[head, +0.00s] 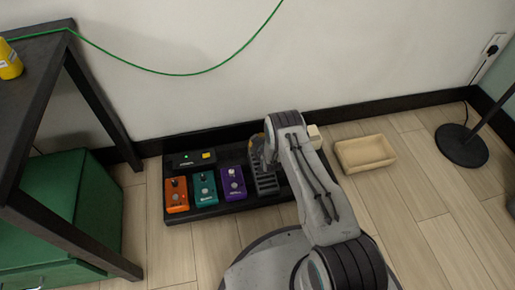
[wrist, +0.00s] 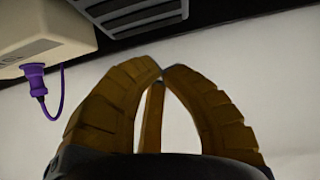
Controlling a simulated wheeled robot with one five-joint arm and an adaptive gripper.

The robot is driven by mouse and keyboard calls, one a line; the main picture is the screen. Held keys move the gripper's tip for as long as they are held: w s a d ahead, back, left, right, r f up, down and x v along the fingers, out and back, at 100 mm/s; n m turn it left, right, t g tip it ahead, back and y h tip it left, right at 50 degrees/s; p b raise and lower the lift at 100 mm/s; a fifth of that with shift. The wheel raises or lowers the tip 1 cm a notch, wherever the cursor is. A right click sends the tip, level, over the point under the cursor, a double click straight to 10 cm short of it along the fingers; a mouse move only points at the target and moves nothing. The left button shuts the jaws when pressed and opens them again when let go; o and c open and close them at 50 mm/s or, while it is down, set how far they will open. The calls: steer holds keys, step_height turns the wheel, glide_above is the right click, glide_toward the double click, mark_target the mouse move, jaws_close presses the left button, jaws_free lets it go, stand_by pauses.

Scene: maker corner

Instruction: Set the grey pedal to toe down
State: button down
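The grey pedal (head: 265,183) has a ribbed tread and sits on the black pedalboard (head: 240,205), right of the purple pedal. My arm covers part of it in the head view. Its ribbed end also shows at the top of the wrist view (wrist: 130,14). My gripper (head: 257,148) is at the pedal's far end, near the wall, mostly hidden behind my arm. In the wrist view its yellow-brown fingers (wrist: 163,72) meet at the tips with nothing between them. I cannot tell whether they touch the pedal, or its tilt.
Orange (head: 176,194), teal (head: 205,188) and purple (head: 233,182) pedals stand left of the grey one. A cream box (wrist: 45,30) with a purple plug is close beside my fingers. A beige tray (head: 364,154) lies right on the floor. The wall is close behind the board.

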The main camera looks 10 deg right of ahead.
steer(key=shift+w+f+b, duration=0.2)
steer(key=shift+f+b, duration=0.3)
steer(key=shift+f, duration=0.5)
steer(key=shift+w+f+b, duration=0.2)
steer(key=shift+f+b, duration=0.3)
steer(key=shift+f, duration=0.45)
